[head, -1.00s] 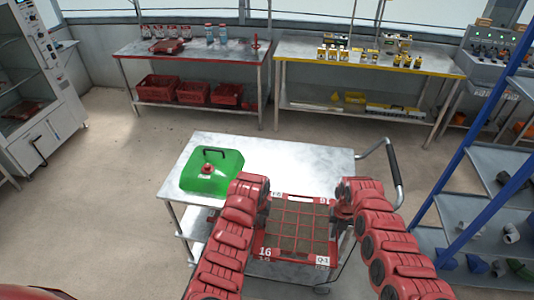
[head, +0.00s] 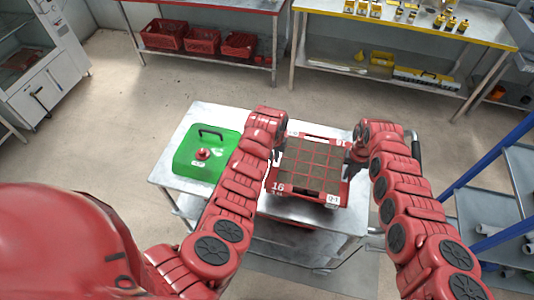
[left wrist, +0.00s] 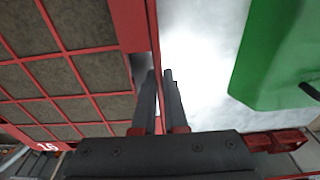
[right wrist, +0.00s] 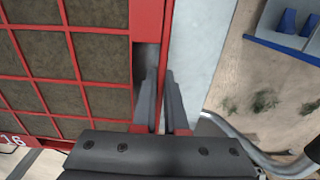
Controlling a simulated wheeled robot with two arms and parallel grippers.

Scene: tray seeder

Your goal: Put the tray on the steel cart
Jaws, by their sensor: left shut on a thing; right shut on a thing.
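The tray (head: 305,194) is a red frame with a grid of dark soil cells and a "16" label. It looks roughly level over the right part of the steel cart (head: 228,114), inside the top's front edge; I cannot tell whether it touches. My left gripper (head: 283,141) is shut on its left rim, seen close in the left wrist view (left wrist: 131,22). My right gripper (head: 351,149) is shut on its right rim, also seen in the right wrist view (right wrist: 148,22). The arms hide parts of the cart top.
The cart's push handle (head: 415,148) is at the right, near my right arm. A blue-framed shelf (head: 515,165) stands further right. Benches are behind.

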